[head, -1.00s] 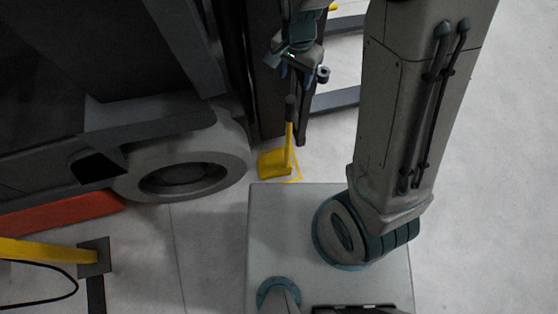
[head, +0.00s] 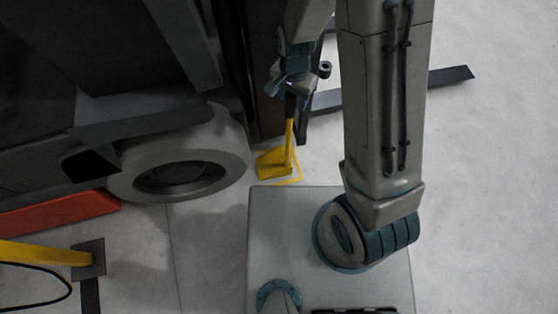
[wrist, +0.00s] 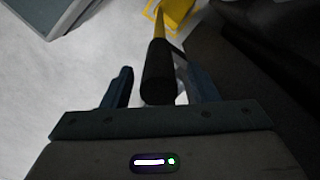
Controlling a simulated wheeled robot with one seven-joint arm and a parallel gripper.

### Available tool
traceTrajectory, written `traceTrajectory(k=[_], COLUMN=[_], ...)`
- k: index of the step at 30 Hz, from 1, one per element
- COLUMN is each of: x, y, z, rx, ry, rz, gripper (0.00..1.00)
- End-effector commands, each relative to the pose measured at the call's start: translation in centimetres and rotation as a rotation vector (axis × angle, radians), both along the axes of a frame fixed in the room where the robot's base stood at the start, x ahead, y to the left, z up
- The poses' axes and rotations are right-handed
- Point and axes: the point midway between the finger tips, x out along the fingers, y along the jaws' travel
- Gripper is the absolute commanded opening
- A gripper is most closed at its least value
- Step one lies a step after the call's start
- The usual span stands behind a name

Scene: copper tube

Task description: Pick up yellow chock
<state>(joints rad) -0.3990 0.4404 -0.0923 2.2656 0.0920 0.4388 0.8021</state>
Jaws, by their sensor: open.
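The yellow chock (head: 276,163) stands on the floor beside the vehicle's wheel in the head view. Its yellow handle rises from it and ends in a black grip. In the wrist view the black grip (wrist: 159,75) lies between the two fingers of my gripper (wrist: 160,88), with the yellow chock (wrist: 178,12) beyond it at the top. My gripper (head: 290,88) is open at the upper end of the handle in the head view. A gap shows between the grip and the left finger; I cannot tell whether the right finger touches it.
The vehicle wheel (head: 180,175) stands left of the chock, with dark bodywork above it. A dark bar (head: 400,90) lies on the floor at right. A yellow post (head: 45,251) and an orange-red piece (head: 60,212) are at lower left. Open floor lies at far right.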

Motion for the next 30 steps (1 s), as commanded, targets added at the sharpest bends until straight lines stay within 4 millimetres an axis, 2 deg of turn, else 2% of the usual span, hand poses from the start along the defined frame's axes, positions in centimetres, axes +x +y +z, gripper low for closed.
traceTrajectory(k=[3,9,30], x=[0.01,0.0,0.01], y=[0.01,0.01,0.04], z=[0.11,0.13,0.18], rx=[0.0,0.0,0.001], ry=[0.0,0.0,-0.001], rz=[0.0,0.0,0.001], gripper=[0.54,0.0,0.0])
